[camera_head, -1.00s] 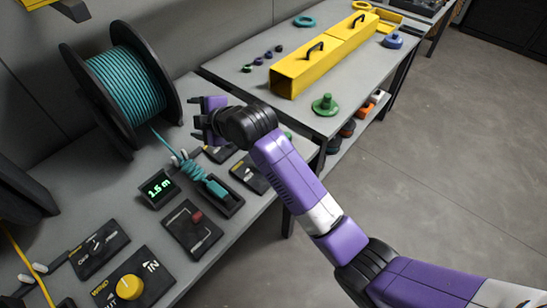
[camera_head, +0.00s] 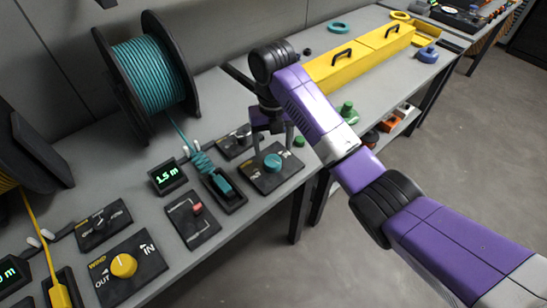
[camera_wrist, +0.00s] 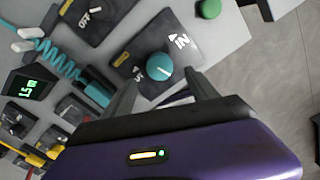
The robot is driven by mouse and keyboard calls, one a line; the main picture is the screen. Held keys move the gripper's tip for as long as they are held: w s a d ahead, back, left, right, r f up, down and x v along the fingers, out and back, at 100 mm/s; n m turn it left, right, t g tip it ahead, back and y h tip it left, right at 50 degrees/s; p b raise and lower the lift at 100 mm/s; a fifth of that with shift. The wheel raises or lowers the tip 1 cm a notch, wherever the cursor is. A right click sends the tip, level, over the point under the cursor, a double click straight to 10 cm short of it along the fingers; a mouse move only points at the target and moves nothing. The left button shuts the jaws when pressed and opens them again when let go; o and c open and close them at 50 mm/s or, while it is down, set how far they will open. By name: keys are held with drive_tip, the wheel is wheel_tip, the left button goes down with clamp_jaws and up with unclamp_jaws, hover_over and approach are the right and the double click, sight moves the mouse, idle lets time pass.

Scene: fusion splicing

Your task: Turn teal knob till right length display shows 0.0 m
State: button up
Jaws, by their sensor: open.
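The teal knob (camera_head: 272,162) sits on a dark panel (camera_head: 290,178) near the bench's front edge. In the wrist view the teal knob (camera_wrist: 160,66) shows a white pointer line, and its panel reads "IN" on one side. The right length display (camera_head: 168,176) reads 1.5 m in green; it also shows in the wrist view (camera_wrist: 28,88). My gripper (camera_head: 271,140) points down above the knob panel. Its fingers (camera_wrist: 165,95) are open, one to each side of the knob in the wrist view. I cannot tell whether they touch it.
A teal cable spool (camera_head: 150,75) stands behind. Teal cable runs to a connector in a holder (camera_head: 228,195). A switch panel (camera_head: 235,141) lies close behind the knob panel. A green button (camera_head: 299,141) is to the right. A yellow knob (camera_head: 123,265) sits at lower left.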

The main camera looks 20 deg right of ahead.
sight(273, 160)
drive_tip(key=shift+f, duration=3.2)
drive_tip(key=c, duration=1.4)
drive_tip(key=shift+o, duration=0.2)
drive_tip(key=shift+r+m+p, duration=0.1)
drive_tip(key=shift+m+p, duration=0.2)
drive_tip(key=shift+p, duration=0.05)
